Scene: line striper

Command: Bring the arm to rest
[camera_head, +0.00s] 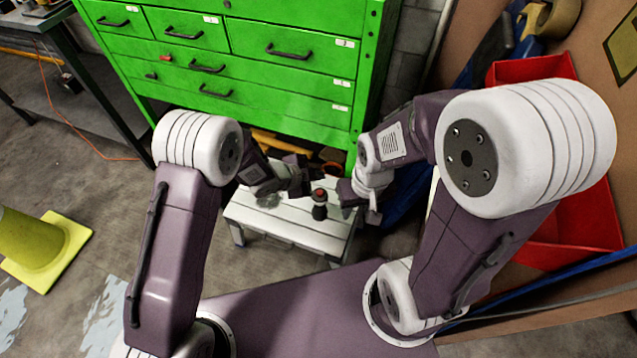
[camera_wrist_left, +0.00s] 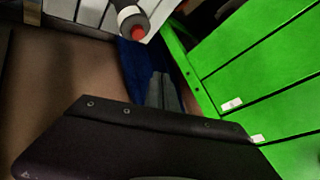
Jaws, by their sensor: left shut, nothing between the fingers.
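My left arm comes in from the left, and its gripper (camera_head: 300,178) is over the back of a small white slatted table (camera_head: 285,228). The left gripper is shut and empty. Its dark body (camera_wrist_left: 140,140) fills the lower part of the left wrist view. My right gripper (camera_head: 357,200) hangs near the table's right end, and its finger opening is not clear. A small dark bottle with a red top (camera_head: 319,207) stands on the table between the grippers, apart from the left one. Its red top (camera_wrist_left: 137,32) also shows in the left wrist view.
A green drawer cabinet (camera_head: 290,95) stands behind the table. Red bins (camera_head: 575,215) are at the right. A yellow cone (camera_head: 35,245) stands on the floor at the left, and a dark workbench (camera_head: 85,100) is at the upper left. Open floor lies left of my left arm.

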